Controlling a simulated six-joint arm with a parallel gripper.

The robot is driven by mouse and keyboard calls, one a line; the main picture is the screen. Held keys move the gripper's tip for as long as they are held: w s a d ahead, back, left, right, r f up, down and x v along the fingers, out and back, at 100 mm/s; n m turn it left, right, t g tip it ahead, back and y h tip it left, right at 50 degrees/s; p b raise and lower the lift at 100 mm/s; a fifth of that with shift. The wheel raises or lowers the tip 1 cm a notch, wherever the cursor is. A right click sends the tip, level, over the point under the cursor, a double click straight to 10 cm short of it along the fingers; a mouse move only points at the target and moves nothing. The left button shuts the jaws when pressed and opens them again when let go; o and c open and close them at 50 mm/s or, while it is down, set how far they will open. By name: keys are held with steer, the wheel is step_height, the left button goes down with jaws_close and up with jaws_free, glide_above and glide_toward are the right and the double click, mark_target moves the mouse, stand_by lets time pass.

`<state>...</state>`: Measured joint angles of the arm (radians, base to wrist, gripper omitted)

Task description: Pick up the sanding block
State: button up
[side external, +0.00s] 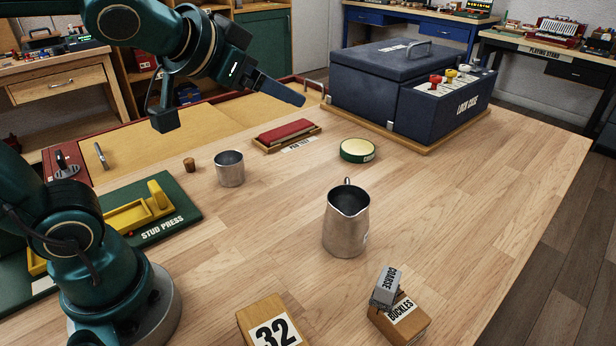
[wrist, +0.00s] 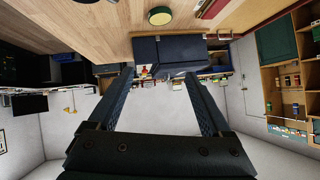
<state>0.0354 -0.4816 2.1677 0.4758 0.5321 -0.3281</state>
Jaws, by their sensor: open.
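A grey block labelled COARSE (side external: 386,286), the likely sanding block, lies tilted on top of a wooden box labelled BUCKLES (side external: 400,318) near the front edge of the table in the side view. My gripper (side external: 285,90) is high above the far left part of the table, well away from the grey block. In the wrist view my gripper (wrist: 160,76) has its two fingers spread wide with nothing between them. The wrist view does not show the grey block.
A metal pitcher (side external: 346,222) stands behind the grey block. A wooden block marked 32 (side external: 268,324) lies left of it. A metal cup (side external: 229,169), a green round tin (side external: 358,151), a red-topped block (side external: 287,132) and a dark blue case (side external: 372,78) stand farther back.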

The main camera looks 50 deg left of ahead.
steer(key=w+d+r+m+t+h, duration=0.2)
steer(key=w+d+m+t, duration=0.1)
steer(key=w, duration=0.3)
steer(key=m+g+h, duration=0.9)
steer(key=m+h, duration=0.1)
steer(key=h, duration=0.4)
glide_above(405, 305)
steer(key=s+a, duration=0.2)
steer(key=a, duration=0.3)
step_height(405, 305, down, 7)
steer(key=f, duration=1.5)
steer(key=shift+d, duration=0.25)
steer(key=shift+x, duration=2.55)
steer(key=shift+w+m, duration=0.15)
steer(key=shift+m, duration=0.15)
jaws_close()
